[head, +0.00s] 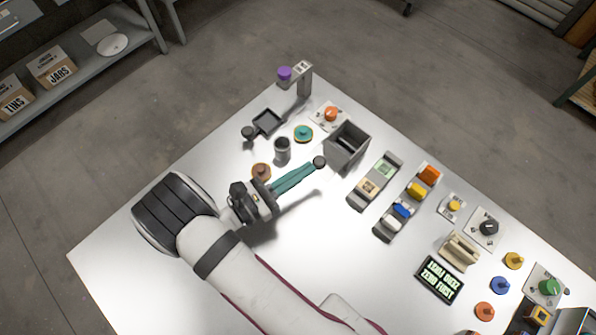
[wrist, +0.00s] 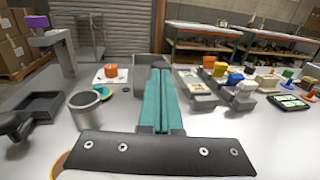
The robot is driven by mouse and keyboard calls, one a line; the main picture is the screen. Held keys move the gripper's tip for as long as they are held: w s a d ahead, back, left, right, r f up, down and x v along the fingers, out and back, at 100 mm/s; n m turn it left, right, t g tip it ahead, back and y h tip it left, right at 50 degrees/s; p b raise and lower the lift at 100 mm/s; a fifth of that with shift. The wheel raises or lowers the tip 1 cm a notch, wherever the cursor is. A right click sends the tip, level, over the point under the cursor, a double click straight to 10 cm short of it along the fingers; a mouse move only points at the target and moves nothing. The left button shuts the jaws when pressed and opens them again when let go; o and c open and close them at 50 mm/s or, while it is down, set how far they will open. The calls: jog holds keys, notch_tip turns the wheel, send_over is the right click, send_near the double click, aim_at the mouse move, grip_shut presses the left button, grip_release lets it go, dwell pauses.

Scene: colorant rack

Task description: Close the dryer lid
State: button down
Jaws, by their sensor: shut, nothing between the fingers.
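My gripper (head: 308,168) has long teal fingers that are pressed together, with nothing between them. It also shows in the wrist view (wrist: 160,78), pointing forward. A grey open-topped box (head: 346,141) with a dark interior stands just beyond the fingertips. In the wrist view the box (wrist: 148,68) is partly hidden behind the fingers. A black round knob (head: 319,161) shows at the fingertips; I cannot tell whether they touch. A dark square tray (head: 267,122) with another black knob (head: 248,133) lies at the far left. I cannot tell for certain which part is the dryer lid.
A grey cup (head: 282,151), a teal disc (head: 303,133) and a brown disc (head: 261,171) stand left of the fingers. A post with a purple top (head: 285,73) is at the back. Grey racks with coloured blocks (head: 403,208) lie to the right. The near left table is clear.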

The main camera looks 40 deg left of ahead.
aim_at(328, 150)
jog(key=w, duration=0.8)
jog(key=shift+w, duration=0.4)
jog(key=shift+a, duration=0.1)
